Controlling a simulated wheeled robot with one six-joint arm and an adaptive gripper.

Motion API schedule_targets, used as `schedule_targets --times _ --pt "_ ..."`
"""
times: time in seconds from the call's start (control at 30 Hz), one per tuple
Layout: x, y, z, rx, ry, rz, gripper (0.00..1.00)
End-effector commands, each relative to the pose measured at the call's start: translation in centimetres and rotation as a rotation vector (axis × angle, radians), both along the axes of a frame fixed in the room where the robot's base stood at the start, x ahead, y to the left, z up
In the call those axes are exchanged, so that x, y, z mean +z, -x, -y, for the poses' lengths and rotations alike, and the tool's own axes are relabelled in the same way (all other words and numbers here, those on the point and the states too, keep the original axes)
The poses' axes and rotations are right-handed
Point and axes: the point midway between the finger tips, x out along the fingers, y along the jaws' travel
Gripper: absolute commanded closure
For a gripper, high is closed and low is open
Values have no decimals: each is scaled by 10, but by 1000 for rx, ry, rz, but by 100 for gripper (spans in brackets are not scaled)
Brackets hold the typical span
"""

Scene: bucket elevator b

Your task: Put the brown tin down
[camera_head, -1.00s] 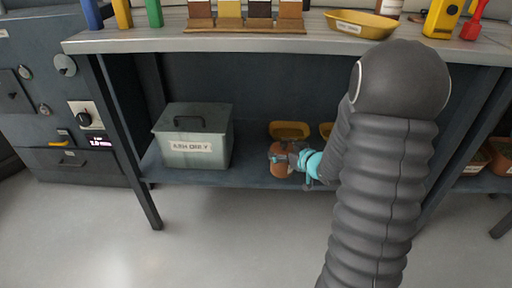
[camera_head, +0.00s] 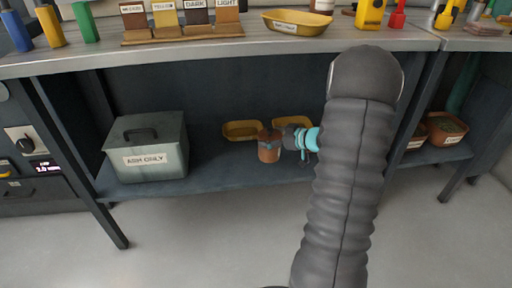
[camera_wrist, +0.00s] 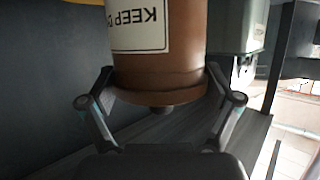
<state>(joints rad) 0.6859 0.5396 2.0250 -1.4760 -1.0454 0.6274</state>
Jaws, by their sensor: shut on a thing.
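The brown tin (camera_head: 268,152) is at the lower shelf (camera_head: 225,188) under the workbench, near its front edge. In the wrist view the brown tin (camera_wrist: 165,75) fills the upper middle, with a white label partly reading "KEEP D", upside down in the picture. My gripper (camera_head: 281,146) reaches in from the right and its fingers are around the tin. In the wrist view my gripper (camera_wrist: 160,98) has one finger on each side of the tin. Whether the tin's base touches the shelf is hard to tell.
A grey-green box (camera_head: 150,162) labelled "ARM ONLY" stands left on the shelf. Yellow trays (camera_head: 242,130) lie behind the tin. Bare shelf shows between box and tin. The bench top (camera_head: 200,49) overhangs above, and a table leg (camera_head: 98,215) stands at left.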

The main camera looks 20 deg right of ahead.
Motion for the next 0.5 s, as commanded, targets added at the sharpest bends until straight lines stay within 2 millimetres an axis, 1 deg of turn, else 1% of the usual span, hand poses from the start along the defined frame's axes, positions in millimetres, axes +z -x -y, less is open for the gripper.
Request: schedule_targets --times 0.03,0.1,0.23,0.37,0.5 --pt "-8 -11 -5 4 -1 0 67" --pt "-16 -23 -9 3 0 -1 67" --pt "-27 -42 -15 3 1 1 67" --pt "-33 -52 -18 -1 1 1 67" --pt "-39 -55 -19 -1 0 0 67"
